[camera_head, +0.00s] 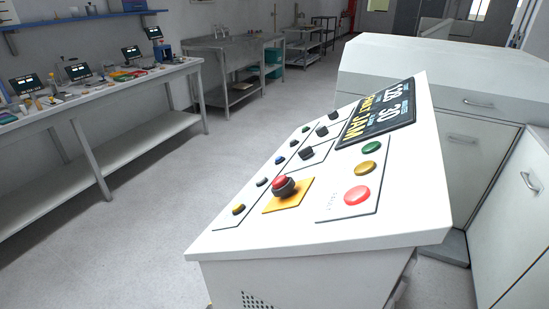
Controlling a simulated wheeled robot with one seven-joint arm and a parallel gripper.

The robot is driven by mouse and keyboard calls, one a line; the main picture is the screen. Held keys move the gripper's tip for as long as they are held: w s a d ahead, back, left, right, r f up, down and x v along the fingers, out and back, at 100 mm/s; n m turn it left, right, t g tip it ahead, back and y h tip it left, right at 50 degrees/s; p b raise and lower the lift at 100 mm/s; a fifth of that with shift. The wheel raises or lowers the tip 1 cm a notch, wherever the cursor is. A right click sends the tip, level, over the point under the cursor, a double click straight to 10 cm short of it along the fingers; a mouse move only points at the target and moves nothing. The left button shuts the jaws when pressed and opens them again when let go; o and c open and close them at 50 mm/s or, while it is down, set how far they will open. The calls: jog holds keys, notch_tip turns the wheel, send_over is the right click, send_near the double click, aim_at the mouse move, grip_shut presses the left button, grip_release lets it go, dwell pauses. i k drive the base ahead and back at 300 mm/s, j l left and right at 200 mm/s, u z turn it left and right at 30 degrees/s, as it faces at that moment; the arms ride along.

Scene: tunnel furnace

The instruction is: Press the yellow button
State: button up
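A white control panel (395,215) with a sloped top stands in the middle of the head view. A small yellow button (239,209) sits at the panel's near left corner. A larger round amber-yellow button or lamp (365,168) sits on the right part, between a green one (371,147) and a red one (357,195). A red mushroom button (284,187) stands on a yellow plate (288,203) between them. My gripper is not in view, and nothing touches the panel.
A dark display (378,114) with yellow text is at the panel's far end. White cabinets (480,140) stand close behind and right. A long bench (120,105) with instruments is at left. The grey floor (170,220) between bench and panel is clear.

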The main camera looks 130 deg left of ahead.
aim_at(236, 208)
jog(key=k+l+u, duration=0.1)
jog(key=u, duration=0.3)
jog(key=k+u, duration=0.15)
jog(key=u, duration=0.25)
jog(key=k+l+u, duration=0.1)
jog(key=u, duration=2.95)
jog(key=i+j+u, duration=0.2)
jog(key=j+u, duration=0.25)
jog(key=i+j+u, duration=0.4)
jog(key=j, duration=0.15)
jog(key=i+j+u, duration=0.2)
jog(key=j+u, duration=0.25)
jog(key=i+j+u, duration=0.2)
jog(key=i+u, duration=0.2)
jog(key=i+j+u, duration=0.1)
jog(key=i+u, duration=0.35)
jog(key=i+j+z, duration=0.15)
jog(key=i+z, duration=0.25)
jog(key=i, duration=0.15)
jog(key=i+z, duration=0.15)
jog(key=z, duration=0.3)
jog(key=i+z, duration=0.15)
jog(key=z, duration=0.35)
jog(key=i+j+z, duration=0.1)
jog(key=z, duration=0.35)
